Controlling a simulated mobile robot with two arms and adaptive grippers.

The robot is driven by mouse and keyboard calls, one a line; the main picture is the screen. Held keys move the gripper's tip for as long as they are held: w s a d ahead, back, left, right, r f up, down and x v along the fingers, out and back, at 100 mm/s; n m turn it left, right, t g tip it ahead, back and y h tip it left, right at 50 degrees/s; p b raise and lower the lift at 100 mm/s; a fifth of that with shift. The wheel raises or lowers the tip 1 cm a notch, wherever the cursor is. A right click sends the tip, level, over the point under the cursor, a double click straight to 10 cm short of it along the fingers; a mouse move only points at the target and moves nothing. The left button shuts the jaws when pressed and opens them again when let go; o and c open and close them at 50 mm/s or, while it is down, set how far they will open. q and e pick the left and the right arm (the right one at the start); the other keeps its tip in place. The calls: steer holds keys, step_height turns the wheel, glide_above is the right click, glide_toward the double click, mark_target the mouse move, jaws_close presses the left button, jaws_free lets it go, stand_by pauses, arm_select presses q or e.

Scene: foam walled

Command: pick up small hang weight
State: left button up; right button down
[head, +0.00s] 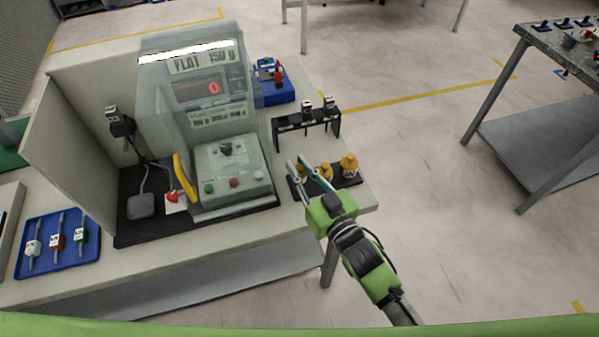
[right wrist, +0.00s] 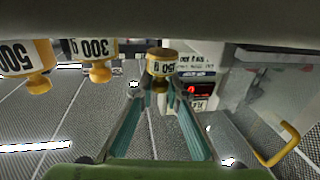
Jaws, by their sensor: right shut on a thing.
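The small hang weight (right wrist: 162,62) is a brass-yellow weight with a white label, and it appears upside down in the right wrist view. My right gripper (right wrist: 160,88) is shut on its knob end, one finger on each side. In the head view my right gripper (head: 298,166) reaches over the black weight stand from the front right, and its fingers partly hide the small weight. I cannot tell whether the weight is clear of the stand. A medium weight (head: 326,172) and a large weight (head: 349,165) stand to its right. My left gripper is out of view.
A testing machine (head: 230,170) with a red display and yellow handle stands just left of the weights. A black rack (head: 306,122) is behind them. A blue tray (head: 58,250) with several tools lies at left.

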steer(key=s+a+r+b, duration=0.1)
steer(key=s+r+b, duration=0.1)
steer(key=s+r, duration=1.05)
steer(key=w+d+f+m+t+h, duration=0.1)
steer(key=w+d+m+h, duration=0.2)
steer(key=d, duration=0.7)
steer(key=w+d+m+t+h, duration=0.1)
steer(key=d+m+h, duration=0.2)
steer(key=d+h, duration=0.5)
steer(key=s+a+n+g+y, duration=0.1)
steer(key=s+a+n+y, duration=0.1)
steer(key=a+y, duration=0.3)
steer(key=s+a+n+g+y, duration=0.1)
steer(key=s+a+n+y, duration=0.2)
steer(key=a, duration=1)
steer(key=n+y, duration=0.1)
steer(key=y, duration=0.2)
steer(key=shift+s+a+f, duration=0.2)
steer(key=shift+s+f, duration=0.05)
steer(key=shift+f, duration=0.15)
steer(key=shift+w, duration=0.1)
